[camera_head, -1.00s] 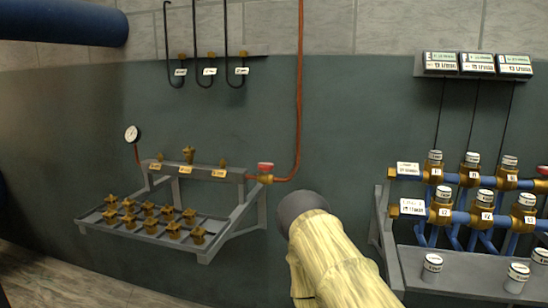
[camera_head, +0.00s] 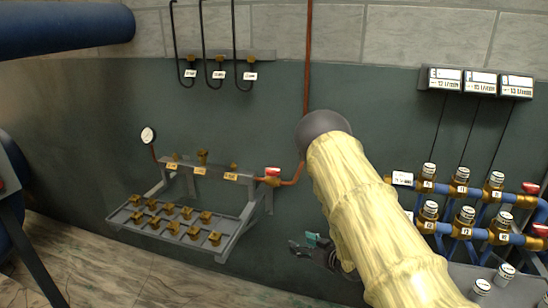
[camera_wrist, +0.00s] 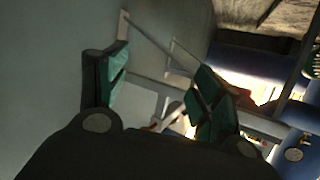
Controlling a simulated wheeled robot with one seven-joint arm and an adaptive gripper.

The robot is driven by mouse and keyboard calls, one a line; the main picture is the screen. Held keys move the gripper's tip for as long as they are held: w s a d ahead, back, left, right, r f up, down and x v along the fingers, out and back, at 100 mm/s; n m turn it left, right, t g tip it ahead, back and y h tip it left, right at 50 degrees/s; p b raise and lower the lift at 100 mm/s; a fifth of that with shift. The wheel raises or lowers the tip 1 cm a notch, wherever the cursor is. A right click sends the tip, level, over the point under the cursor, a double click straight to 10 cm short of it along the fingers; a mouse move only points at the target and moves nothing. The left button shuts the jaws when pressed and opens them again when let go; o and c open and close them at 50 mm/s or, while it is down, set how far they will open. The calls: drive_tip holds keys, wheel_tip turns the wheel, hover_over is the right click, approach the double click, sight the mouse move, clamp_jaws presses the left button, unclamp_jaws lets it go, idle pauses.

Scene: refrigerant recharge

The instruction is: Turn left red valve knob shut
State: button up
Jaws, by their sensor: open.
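A red valve knob (camera_head: 272,172) sits at the right end of the left rack's manifold, on a brass valve joined to the copper pipe. Two more red knobs, an upper one (camera_head: 530,187) and a lower one (camera_head: 539,229), are at the right edge. My gripper (camera_head: 303,246) is low in front of the wall, below and right of the left rack's knob and apart from it. In the wrist view its two green-padded fingers (camera_wrist: 160,95) are spread, with no object held between them. Some small red bits behind the fingers are too unclear to name.
The grey rack's tray (camera_head: 137,238) holds several brass fittings. A pressure gauge (camera_head: 148,135) stands at its left. Blue pipes with brass valves (camera_head: 462,190) stand at right below three meters (camera_head: 480,83). A large blue pipe (camera_head: 60,27) crosses the upper left.

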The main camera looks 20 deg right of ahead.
sight(279, 172)
drive_tip(key=w+d+r+n+y+p, duration=0.1)
drive_tip(key=w+r+n+y+p, duration=0.25)
drive_tip(key=r, duration=0.85)
drive_tip(key=w+r+n+y+p, duration=0.25)
drive_tip(key=w+r+p, duration=0.2)
drive_tip(key=r, duration=0.75)
drive_tip(key=shift+m+g+y, duration=0.4)
drive_tip(key=shift+m, duration=0.1)
drive_tip(key=p+x, duration=0.3)
drive_tip(key=x, duration=0.7)
drive_tip(key=shift+s+a+f, duration=0.15)
drive_tip(key=shift+s+a, duration=0.05)
drive_tip(key=shift+c, duration=0.4)
drive_tip(key=c, duration=0.9)
